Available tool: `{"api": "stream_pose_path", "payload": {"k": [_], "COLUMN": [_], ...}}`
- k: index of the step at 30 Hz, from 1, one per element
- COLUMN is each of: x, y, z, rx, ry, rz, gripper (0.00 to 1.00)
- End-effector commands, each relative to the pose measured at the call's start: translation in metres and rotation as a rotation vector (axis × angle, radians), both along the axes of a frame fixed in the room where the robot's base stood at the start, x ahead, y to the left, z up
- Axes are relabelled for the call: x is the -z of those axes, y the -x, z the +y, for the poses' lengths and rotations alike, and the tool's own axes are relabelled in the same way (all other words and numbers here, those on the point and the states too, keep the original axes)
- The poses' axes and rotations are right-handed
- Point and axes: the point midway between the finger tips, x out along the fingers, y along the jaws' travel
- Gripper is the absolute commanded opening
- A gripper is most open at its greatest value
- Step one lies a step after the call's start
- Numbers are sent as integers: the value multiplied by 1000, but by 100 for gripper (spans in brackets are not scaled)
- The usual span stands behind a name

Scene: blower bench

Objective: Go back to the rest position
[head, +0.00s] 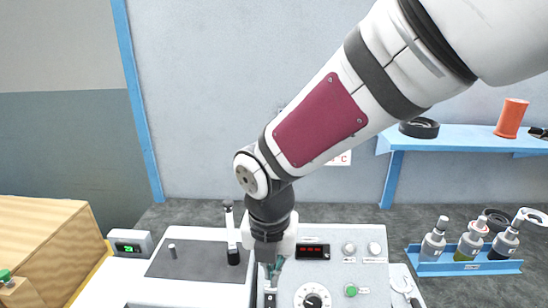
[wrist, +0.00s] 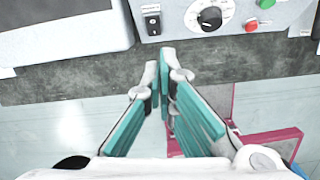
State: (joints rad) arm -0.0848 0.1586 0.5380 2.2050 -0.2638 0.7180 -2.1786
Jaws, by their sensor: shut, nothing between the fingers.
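My gripper (wrist: 166,58) is shut and empty in the wrist view, its teal-padded fingers meeting in front of the bench's lower edge. In the head view my arm reaches down from the upper right, and the gripper (head: 271,272) shows only partly below the wrist, in front of the control panel. The grey control panel (head: 375,276) has a red display (head: 312,251), a black dial (head: 313,300) and a green button (head: 351,290). In the wrist view the dial (wrist: 210,16), a black switch (wrist: 152,22) and a red button (wrist: 251,26) lie just beyond the fingertips.
A blue rack (head: 440,269) with several bottles stands at the right. A blue shelf (head: 455,134) holds an orange spool (head: 511,118). A wooden box (head: 40,235) and a small green-lit display (head: 130,243) are at the left. A magenta-edged item (wrist: 275,145) lies below in the wrist view.

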Motion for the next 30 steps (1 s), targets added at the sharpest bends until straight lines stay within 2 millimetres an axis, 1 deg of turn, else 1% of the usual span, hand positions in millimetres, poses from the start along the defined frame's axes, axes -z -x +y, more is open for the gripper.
{"api": "stream_pose_path", "payload": {"k": [1, 2, 4, 6, 8, 9, 11, 12, 17, 18, 24, 27, 30], "x": [-9, -14, -28, -43, -54, -61, -72, -78, -100, -104, -118, -121, -122], "y": [1, 2, 5, 10, 16, 21, 29, 35, 63, 71, 110, 125, 136], "z": [-12, -20, -40, -61, -78, -89, -105, -115, -150, -157, -186, -194, -199], "rx": [97, 172, 374, 594, 783, 908, 1096, 1221, 1715, 1837, 2411, 2630, 2780], "ry": [-1, -3, -19, -41, -70, -91, -131, -159, -299, -341, -561, -655, -719], "rz": [-20, -30, -62, -95, -121, -140, -164, -179, -218, -221, -189, -147, -105], "gripper": [0, 0, 0, 0, 0, 0, 0, 0, 0, 0, 0, 0, 0]}}
